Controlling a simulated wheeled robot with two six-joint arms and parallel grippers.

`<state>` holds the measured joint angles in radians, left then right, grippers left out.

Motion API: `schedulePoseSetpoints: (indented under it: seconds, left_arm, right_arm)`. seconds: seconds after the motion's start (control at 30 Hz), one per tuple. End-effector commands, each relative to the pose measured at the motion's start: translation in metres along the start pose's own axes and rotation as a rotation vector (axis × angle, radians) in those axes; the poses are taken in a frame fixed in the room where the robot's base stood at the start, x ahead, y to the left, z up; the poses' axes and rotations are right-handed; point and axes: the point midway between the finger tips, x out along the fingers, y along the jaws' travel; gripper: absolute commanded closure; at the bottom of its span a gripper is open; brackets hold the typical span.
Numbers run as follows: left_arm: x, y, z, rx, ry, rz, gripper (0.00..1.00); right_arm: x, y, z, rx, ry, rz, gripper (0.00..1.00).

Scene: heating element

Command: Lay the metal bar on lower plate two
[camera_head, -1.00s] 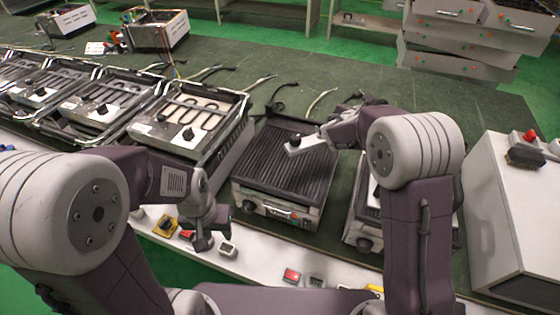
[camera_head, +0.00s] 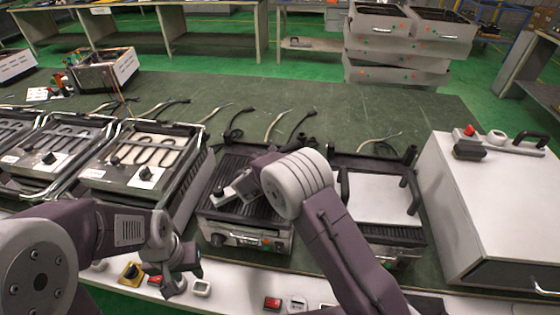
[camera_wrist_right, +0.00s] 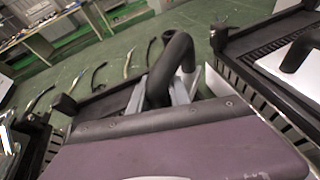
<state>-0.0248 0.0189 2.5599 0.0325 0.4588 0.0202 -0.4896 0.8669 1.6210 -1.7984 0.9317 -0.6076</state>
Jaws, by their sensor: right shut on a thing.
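My right gripper (camera_wrist_right: 178,92) is shut on a dark, bent, rounded bar (camera_wrist_right: 170,65) in the right wrist view. I take this for the metal bar. In the head view, the right gripper (camera_head: 228,192) is above the ribbed dark plate (camera_head: 238,165) of the middle grill, and my arm partly hides it. Any contact with the plate is hidden. A grill with a pale flat plate (camera_head: 381,197) and black handles stands to its right. I cannot tell which plate is number two. My left gripper (camera_head: 178,280) is over the front ledge, away from the grills.
Grills with exposed heating coils (camera_head: 140,165) stand to the left. A large white box (camera_head: 490,205) stands at the right. Loose cables (camera_head: 275,125) lie behind the grills. The back of the green table (camera_head: 300,95) is mostly clear.

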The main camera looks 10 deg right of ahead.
Motion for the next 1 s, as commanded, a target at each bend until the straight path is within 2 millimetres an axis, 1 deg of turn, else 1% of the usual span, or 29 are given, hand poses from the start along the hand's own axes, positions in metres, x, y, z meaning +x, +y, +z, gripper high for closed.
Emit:
schedulePoseSetpoints:
  seconds: [0.03, 0.1, 0.33, 0.47, 0.5, 0.53, 0.57, 0.8, 0.87, 0.9, 0.93, 0.97, 1.0]
  left_arm:
    - [0.002, 0.000, 0.000, 0.000, 0.000, 0.000, 0.61]
    - [0.003, 0.000, 0.000, 0.000, 0.000, 0.000, 0.61]
    - [0.003, 0.000, 0.000, 0.000, 0.000, 0.000, 0.61]
    - [0.008, 0.000, 0.001, 0.000, 0.000, 0.000, 0.61]
    - [0.006, 0.000, 0.001, 0.000, 0.000, 0.000, 0.61]
    - [0.006, 0.000, 0.001, 0.000, 0.000, 0.000, 0.61]
    - [0.006, 0.000, 0.001, 0.000, 0.000, 0.000, 0.61]
    - [0.006, 0.000, 0.001, 0.000, 0.000, 0.000, 0.61]
    - [0.003, 0.000, 0.000, 0.000, 0.000, 0.000, 0.61]
    - [-0.001, 0.000, 0.000, 0.000, 0.000, 0.000, 0.61]
    - [0.001, 0.000, 0.000, 0.000, 0.000, 0.000, 0.61]
    - [0.002, 0.000, 0.000, 0.000, 0.000, 0.000, 0.61]
    - [0.002, 0.000, 0.000, 0.000, 0.000, 0.000, 0.61]
  right_arm:
    - [0.004, -0.001, -0.011, -0.002, 0.002, -0.002, 1.00]
    - [0.008, -0.002, -0.021, -0.002, 0.000, -0.001, 1.00]
    - [0.009, -0.002, -0.021, 0.002, -0.001, 0.000, 1.00]
    - [0.010, -0.002, -0.026, 0.002, -0.001, 0.000, 1.00]
    - [0.010, -0.002, -0.024, 0.001, 0.000, 0.000, 0.66]
    - [0.010, -0.002, -0.024, 0.001, 0.000, 0.000, 0.57]
    - [0.010, -0.002, -0.024, 0.001, 0.000, 0.000, 0.55]
    - [0.010, -0.003, -0.024, 0.001, 0.000, 0.000, 0.55]
    - [0.009, -0.002, -0.022, 0.001, 0.000, 0.000, 0.55]
    - [0.007, -0.002, -0.018, 0.001, 0.000, 0.000, 0.55]
    - [0.004, -0.002, -0.020, 0.000, 0.000, 0.001, 0.55]
    - [-0.001, -0.001, -0.021, -0.001, 0.000, 0.002, 0.55]
    - [-0.010, -0.001, -0.021, -0.001, 0.000, 0.004, 0.55]
